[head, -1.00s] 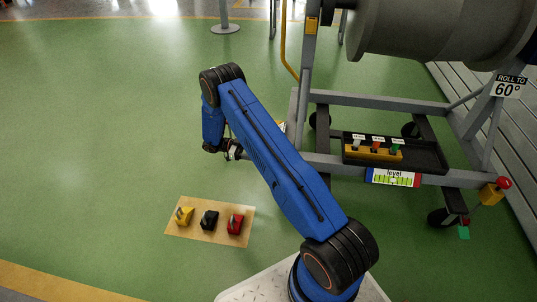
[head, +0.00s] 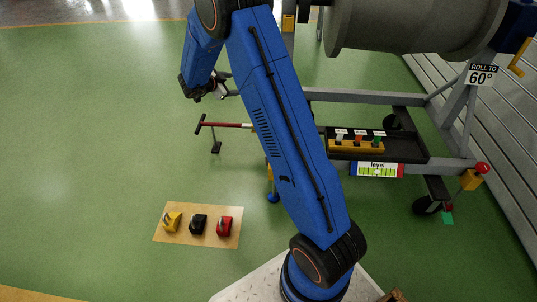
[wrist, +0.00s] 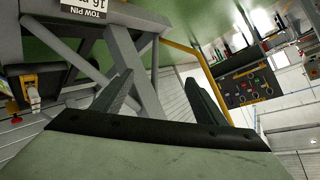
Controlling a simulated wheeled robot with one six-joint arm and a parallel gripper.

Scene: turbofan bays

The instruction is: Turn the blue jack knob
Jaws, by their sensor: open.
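A blue knob (head: 272,197) shows at the foot of a thin yellow post, just left of my blue arm, near the front left corner of the grey engine stand. My arm hides part of the stand beside it. My gripper (head: 222,88) is up and to the left of the knob in the head view, well apart from it. In the wrist view my gripper (wrist: 160,77) shows two dark fingers spread apart with nothing between them. I cannot make out the blue knob in the wrist view.
A red bar (head: 225,124) with a black handle stands left of the stand (head: 360,97). A tray (head: 408,147) holds coloured pins above a level plate (head: 377,169). A red knob (head: 482,168) tops the right jack. A tan mat (head: 180,237) bears three blocks. Green floor is clear at left.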

